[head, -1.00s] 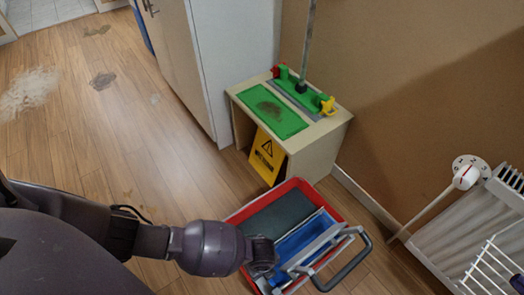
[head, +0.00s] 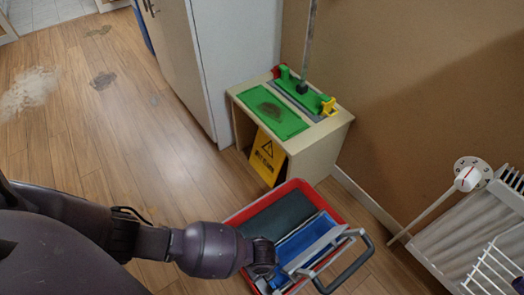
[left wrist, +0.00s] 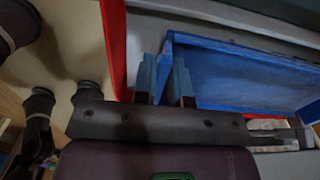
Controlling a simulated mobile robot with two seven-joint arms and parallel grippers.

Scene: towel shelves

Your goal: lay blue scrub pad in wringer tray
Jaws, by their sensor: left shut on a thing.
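My left gripper (left wrist: 166,82) is shut on the left edge of the blue pad (left wrist: 245,75), one finger on each side. In the head view its fingers are hidden behind my wrist. Whether the pad touches the bucket is unclear.
A low beige cabinet (head: 318,155) behind the bucket carries a stained green pad (head: 272,111) and a green mop head. A yellow warning sign (head: 267,157) leans in its opening. A white radiator (head: 450,250) and wire rack (head: 497,265) stand right. Floor at left is open.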

